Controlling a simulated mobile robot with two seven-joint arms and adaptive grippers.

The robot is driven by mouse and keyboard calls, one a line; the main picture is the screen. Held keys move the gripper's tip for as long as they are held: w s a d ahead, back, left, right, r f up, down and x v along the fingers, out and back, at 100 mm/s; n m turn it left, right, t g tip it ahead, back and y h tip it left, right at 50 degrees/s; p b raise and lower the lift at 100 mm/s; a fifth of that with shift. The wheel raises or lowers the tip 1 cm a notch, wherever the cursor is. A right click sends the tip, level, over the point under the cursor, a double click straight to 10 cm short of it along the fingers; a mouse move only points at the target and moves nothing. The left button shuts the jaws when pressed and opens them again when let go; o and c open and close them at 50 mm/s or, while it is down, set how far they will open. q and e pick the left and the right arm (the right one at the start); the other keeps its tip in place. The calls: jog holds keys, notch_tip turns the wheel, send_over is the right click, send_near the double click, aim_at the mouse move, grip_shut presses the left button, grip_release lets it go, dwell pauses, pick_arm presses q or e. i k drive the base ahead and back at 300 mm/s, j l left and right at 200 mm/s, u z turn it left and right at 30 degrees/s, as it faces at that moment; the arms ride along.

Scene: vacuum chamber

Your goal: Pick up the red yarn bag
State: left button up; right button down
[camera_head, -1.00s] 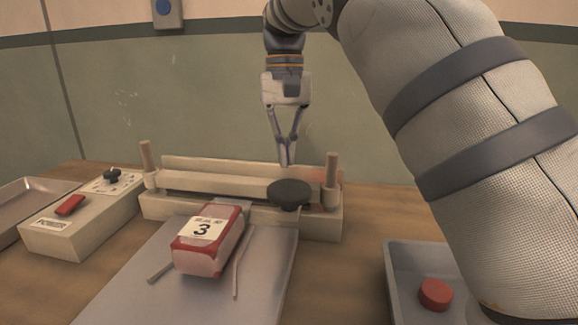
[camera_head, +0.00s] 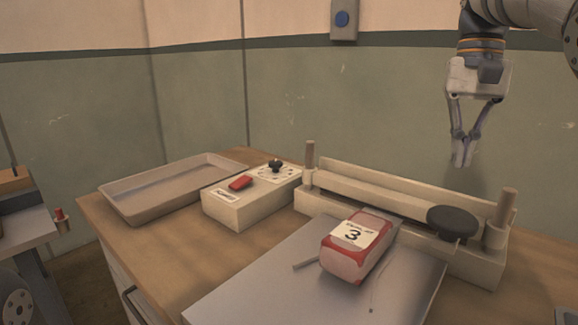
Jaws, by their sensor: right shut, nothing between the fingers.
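The red yarn bag (camera_head: 357,247) is a red and clear pack with a white label marked 3. It lies on the grey plate (camera_head: 262,292) in front of the sealing machine (camera_head: 375,192). My right gripper (camera_head: 461,164) hangs in the air above the machine's right part, up and to the right of the bag. Its fingers point down, meet at the tips and hold nothing. My left gripper is not in view.
The sealing machine has a dark round knob (camera_head: 452,221) and two upright posts. A control box (camera_head: 250,197) with a red switch stands left of it. An empty metal tray (camera_head: 175,186) sits at the table's left. Another bench (camera_head: 25,235) shows at far left.

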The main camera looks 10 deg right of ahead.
aim_at(350, 251)
jog(key=k+j, duration=0.55)
jog(key=j, duration=0.15)
jog(key=k+j, duration=0.55)
jog(key=j, duration=0.1)
